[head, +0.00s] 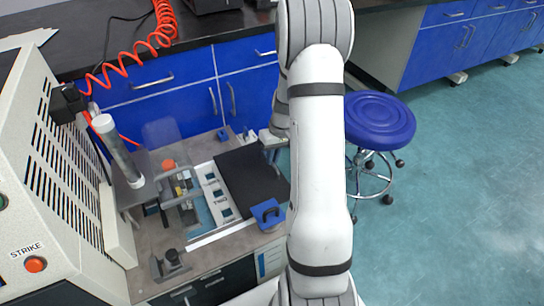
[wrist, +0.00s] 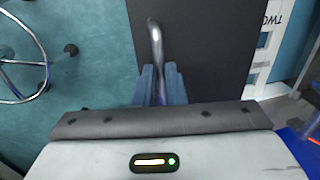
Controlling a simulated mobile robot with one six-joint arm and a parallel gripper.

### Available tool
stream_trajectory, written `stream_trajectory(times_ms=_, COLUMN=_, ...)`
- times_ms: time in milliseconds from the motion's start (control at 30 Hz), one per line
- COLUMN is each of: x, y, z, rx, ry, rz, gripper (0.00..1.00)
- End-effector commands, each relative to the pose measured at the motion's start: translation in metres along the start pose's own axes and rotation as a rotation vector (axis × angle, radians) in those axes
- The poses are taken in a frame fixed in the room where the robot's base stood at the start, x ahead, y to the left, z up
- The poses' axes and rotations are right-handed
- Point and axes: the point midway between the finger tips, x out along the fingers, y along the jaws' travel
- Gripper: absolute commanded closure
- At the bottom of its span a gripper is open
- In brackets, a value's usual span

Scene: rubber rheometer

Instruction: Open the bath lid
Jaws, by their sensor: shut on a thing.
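The bath lid (head: 247,180) is a flat dark panel to the right of a white labelled strip in the head view. In the wrist view the lid (wrist: 205,50) fills the upper middle. A curved metal handle (wrist: 155,40) stands at the lid's edge. My gripper (wrist: 160,80) has its two blue-grey fingers shut on the handle, one on each side. In the head view my gripper (head: 272,140) is at the lid's far right edge, partly behind my arm. I cannot tell whether the lid is raised.
The white strip (head: 217,192) with labelled slots lies left of the lid. A blue block with a handle (head: 267,214) sits at the lid's near corner. The rheometer (head: 60,170) stands at left. A blue stool (head: 378,122) stands at right, with clear floor beyond.

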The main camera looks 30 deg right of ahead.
Motion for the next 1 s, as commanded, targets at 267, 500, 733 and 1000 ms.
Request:
stream_trajectory(times_ms=267, x=0.000, y=0.000, z=-0.001, rx=0.000, ry=0.003, rz=0.001, gripper=0.84)
stream_trajectory(times_ms=500, x=0.000, y=-0.001, z=-0.001, rx=0.000, ry=0.002, rz=0.000, gripper=0.68)
stream_trajectory(times_ms=733, x=-0.003, y=-0.001, z=-0.001, rx=0.000, ry=0.001, rz=0.000, gripper=0.68)
stream_trajectory(times_ms=1000, x=-0.045, y=-0.001, z=-0.001, rx=0.001, ry=0.004, rz=0.001, gripper=0.68)
